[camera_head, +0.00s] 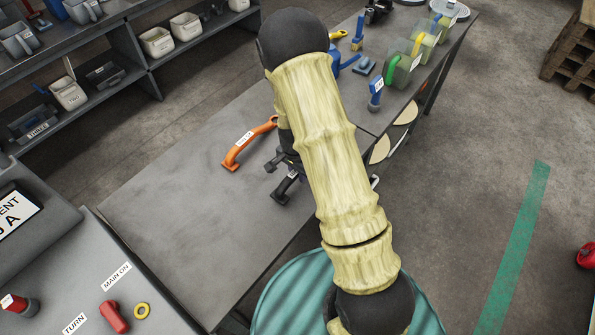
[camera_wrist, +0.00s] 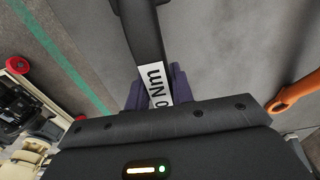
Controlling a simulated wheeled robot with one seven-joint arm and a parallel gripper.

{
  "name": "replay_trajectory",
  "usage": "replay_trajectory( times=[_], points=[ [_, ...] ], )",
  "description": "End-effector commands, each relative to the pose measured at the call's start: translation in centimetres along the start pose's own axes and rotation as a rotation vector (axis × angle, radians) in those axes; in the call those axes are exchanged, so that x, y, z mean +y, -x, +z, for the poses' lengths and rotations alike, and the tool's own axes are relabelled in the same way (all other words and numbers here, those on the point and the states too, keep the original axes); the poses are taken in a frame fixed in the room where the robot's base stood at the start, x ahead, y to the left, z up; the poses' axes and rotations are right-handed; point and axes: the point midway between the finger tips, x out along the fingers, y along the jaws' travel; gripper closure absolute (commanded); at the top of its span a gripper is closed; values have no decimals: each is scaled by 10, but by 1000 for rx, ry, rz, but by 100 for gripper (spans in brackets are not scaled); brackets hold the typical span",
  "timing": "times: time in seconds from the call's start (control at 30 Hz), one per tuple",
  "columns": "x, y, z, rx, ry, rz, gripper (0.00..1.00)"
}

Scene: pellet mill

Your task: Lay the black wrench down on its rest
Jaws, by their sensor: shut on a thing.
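My gripper (camera_wrist: 154,92) is shut on the black wrench (camera_wrist: 138,25), with a purple finger on each side of its handle. The wrench carries a white label, partly hidden, ending in "0 Nm". In the head view my gripper (camera_head: 287,160) is mostly hidden behind my arm, and a dark end of the wrench (camera_head: 284,190) shows below it, over the grey table. I cannot tell whether the wrench touches the tabletop. I cannot make out its rest in either view.
An orange wrench (camera_head: 246,143) with a white label lies left of my gripper on the grey table (camera_head: 170,190); the table's left part is clear. Blue tools (camera_head: 376,92) and green-tinted jugs (camera_head: 400,65) stand on the bench behind. A control panel (camera_head: 130,290) is at lower left.

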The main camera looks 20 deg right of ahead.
Motion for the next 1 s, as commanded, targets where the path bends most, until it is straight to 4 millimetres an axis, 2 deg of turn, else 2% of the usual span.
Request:
replay_trajectory(
  times=[0.23, 1.0],
  points=[
    [0, -9, 0, 1, 0, -1, 100],
    [-1, -15, 0, 2, 1, -2, 100]
  ],
)
